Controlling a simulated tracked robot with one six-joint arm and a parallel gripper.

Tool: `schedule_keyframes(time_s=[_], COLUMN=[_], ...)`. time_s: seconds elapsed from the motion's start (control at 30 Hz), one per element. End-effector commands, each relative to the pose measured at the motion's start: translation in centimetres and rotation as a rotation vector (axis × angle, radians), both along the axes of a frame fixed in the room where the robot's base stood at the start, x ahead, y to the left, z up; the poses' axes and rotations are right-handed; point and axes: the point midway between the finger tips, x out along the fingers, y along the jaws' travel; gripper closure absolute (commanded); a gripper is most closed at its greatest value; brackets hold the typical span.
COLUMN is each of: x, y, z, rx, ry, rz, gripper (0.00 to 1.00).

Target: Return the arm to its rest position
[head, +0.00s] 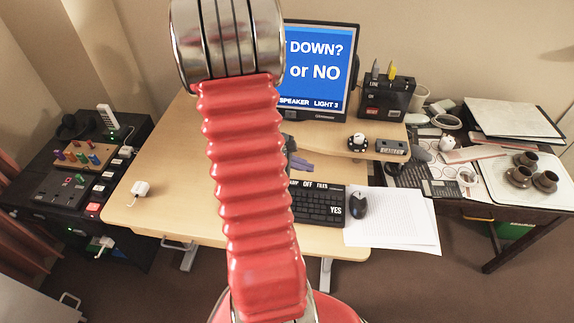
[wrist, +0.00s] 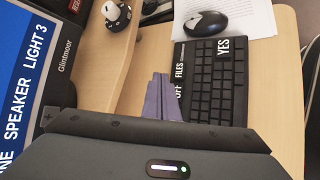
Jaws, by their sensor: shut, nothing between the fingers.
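My arm, with a red ribbed sleeve (head: 247,160) and a shiny metal joint, rises through the middle of the head view in front of the desk. My gripper (wrist: 161,98) shows in the wrist view as narrow purple-grey fingers, shut and empty, beside the keyboard (wrist: 213,85). In the head view the gripper (head: 301,163) shows partly from behind the arm, between the monitor and the keyboard. I cannot tell its exact height above the desk.
The monitor (head: 322,62) stands behind my arm. A mouse (head: 358,204) lies on paper (head: 405,222) at the right. A raised shelf (head: 340,142) holds small devices. A side table (head: 545,185) with brown cups stands right, a black cabinet (head: 40,215) left. The desk's left part is mostly clear.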

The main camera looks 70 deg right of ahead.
Motion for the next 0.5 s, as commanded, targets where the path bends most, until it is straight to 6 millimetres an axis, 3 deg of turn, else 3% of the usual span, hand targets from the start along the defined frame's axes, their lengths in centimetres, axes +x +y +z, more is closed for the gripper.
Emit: schedule_keyframes(time_s=[0.5], x=[-0.23], y=[0.28], z=[-0.06], rx=[0.011], ry=[0.008], rz=[-0.007], gripper=[1.00])
